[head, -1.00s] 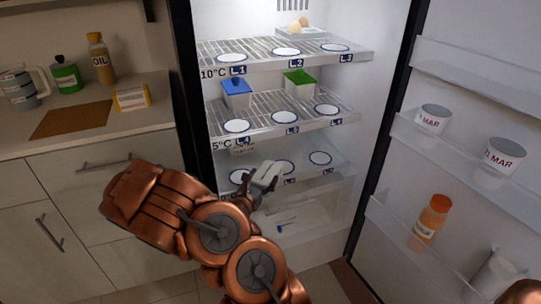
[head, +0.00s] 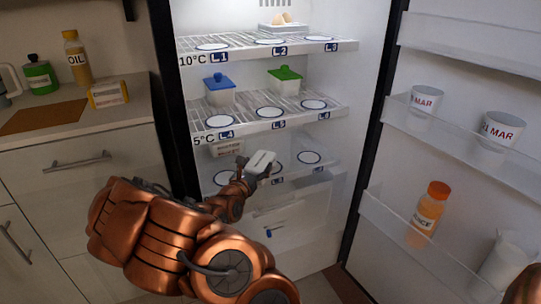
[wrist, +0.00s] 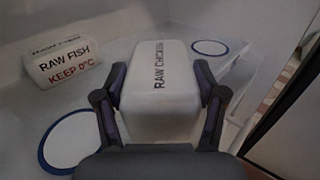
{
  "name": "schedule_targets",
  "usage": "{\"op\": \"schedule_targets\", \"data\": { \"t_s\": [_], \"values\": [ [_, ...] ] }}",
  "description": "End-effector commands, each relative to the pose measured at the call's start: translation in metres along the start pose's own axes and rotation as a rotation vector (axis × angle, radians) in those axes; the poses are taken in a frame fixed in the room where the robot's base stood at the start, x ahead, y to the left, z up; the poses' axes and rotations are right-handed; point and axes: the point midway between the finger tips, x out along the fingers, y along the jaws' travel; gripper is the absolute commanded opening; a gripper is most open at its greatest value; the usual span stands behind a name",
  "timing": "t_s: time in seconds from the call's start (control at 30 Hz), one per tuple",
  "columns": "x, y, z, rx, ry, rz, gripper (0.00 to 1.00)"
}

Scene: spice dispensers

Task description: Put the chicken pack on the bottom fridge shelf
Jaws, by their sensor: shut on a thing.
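My gripper (head: 250,178) is shut on the chicken pack (head: 262,161), a white box whose label reads RAW CHICKEN in the wrist view (wrist: 158,75). A finger grips each side of it. The pack is inside the fridge, over the bottom shelf (head: 290,180), between the left ring mark (head: 222,178) and the right ring mark (head: 309,157). In the wrist view the ring marks show to the left (wrist: 75,140) and far right (wrist: 210,47) of the pack. The pack hides its underside, so I cannot tell whether it touches the shelf.
A RAW FISH box (wrist: 68,63) stands at the back left of the bottom shelf. The middle shelf above (head: 235,122) holds blue-lidded (head: 219,88) and green-lidded (head: 285,80) containers. The open door (head: 440,150), with cups and a juice bottle (head: 428,207), is on the right.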

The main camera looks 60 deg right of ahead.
Motion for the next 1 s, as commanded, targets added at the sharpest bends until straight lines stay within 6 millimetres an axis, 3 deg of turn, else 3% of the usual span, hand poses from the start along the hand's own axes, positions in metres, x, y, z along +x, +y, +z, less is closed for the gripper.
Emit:
{"op": "schedule_targets", "data": {
  "t_s": [0.6, 1.0],
  "values": [
    [0.077, 0.0, 0.0, 0.005, -0.002, -0.001, 0.08],
    [0.097, -0.001, 0.0, 0.001, -0.002, -0.002, 0.08]
  ]
}}
